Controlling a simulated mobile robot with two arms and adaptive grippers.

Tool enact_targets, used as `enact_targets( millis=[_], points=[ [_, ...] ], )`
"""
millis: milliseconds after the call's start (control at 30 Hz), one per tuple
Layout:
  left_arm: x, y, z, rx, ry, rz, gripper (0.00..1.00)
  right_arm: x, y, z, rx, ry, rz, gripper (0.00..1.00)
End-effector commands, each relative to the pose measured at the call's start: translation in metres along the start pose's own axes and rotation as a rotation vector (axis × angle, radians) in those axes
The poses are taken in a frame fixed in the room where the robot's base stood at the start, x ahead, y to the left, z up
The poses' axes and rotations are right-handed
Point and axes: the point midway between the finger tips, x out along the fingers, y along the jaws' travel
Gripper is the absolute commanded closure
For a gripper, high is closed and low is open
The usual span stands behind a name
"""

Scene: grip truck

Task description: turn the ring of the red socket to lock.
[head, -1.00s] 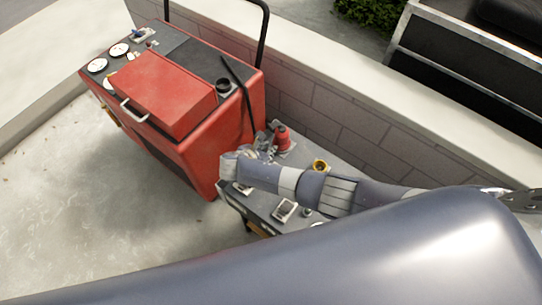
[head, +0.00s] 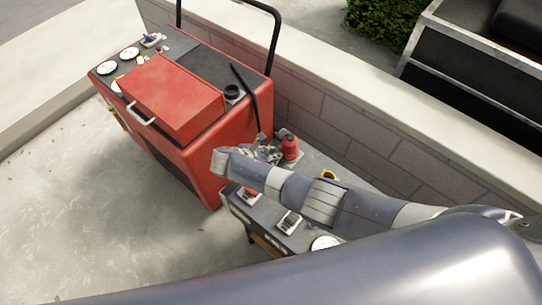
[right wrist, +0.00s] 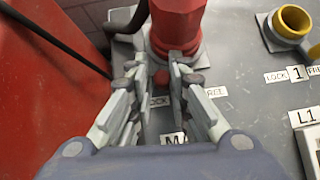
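The red socket (right wrist: 178,22) stands on the grey panel at the top middle of the right wrist view. Its wider red ring (right wrist: 176,47) is at the base, with a small red knob (right wrist: 167,78) facing me. My right gripper (right wrist: 160,66) is open, one finger on each side of the knob, close to the ring. I cannot tell whether either finger touches. In the head view the socket (head: 289,148) is just right of my right gripper (head: 268,152). My left gripper is not in view.
A red machine (head: 190,140) stands close on the left, with a black hose (right wrist: 50,38) near my gripper. A yellow socket (right wrist: 290,22) is to the right on the panel. A block wall (head: 345,125) runs behind. Open pavement lies at the left front.

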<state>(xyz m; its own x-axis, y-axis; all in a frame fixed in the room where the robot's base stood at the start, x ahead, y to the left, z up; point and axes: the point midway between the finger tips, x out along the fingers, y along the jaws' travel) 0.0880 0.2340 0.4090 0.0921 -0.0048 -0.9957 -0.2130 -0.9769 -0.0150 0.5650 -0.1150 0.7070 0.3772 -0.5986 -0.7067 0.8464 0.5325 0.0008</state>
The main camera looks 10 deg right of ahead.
Motion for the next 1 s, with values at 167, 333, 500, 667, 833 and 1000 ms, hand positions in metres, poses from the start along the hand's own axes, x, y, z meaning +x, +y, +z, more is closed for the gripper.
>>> enact_targets(
  millis=[167,333,500,667,833,1000],
  points=[
    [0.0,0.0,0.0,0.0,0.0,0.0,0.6,0.0,0.0,0.001,0.001,-0.001,0.0,0.66],
    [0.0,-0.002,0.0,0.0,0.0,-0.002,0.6,0.0,0.0,0.0,0.0,0.0,-0.001,0.66],
    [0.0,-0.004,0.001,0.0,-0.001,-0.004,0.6,-0.005,0.0,0.0,0.0,0.0,0.0,0.66],
    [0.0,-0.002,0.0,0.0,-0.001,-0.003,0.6,-0.022,0.001,-0.001,0.0,0.002,0.002,0.66],
    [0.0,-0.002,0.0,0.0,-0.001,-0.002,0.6,-0.053,0.001,-0.001,0.001,0.003,0.004,0.66],
    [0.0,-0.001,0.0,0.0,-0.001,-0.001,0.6,-0.088,0.001,0.0,0.001,0.001,0.003,0.66]
  ],
)
